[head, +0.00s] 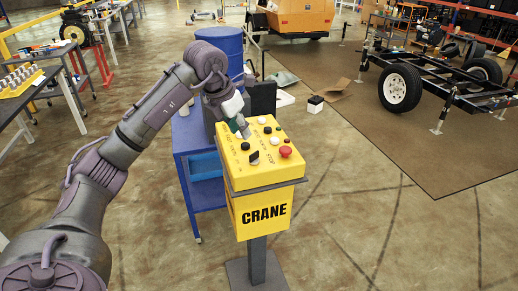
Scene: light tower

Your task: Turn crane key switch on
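The yellow crane control box (264,209) stands on a grey post in the middle of the head view, with "CRANE" on its front. Its sloped top carries black, white and red buttons, among them a red stop button (285,151). A black key switch (254,157) sits near the front of the top. My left gripper (244,130) is over the back left part of the panel, close to the buttons. Its fingertips are small and partly overlap the panel, so I cannot tell whether they are open or touching. My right gripper is not in view.
A blue cart (186,160) and a blue barrel (222,42) stand behind and left of the box. Workbenches (22,105) line the left side. A trailer frame (440,85) stands on a brown mat at the right. The floor right of the box is clear.

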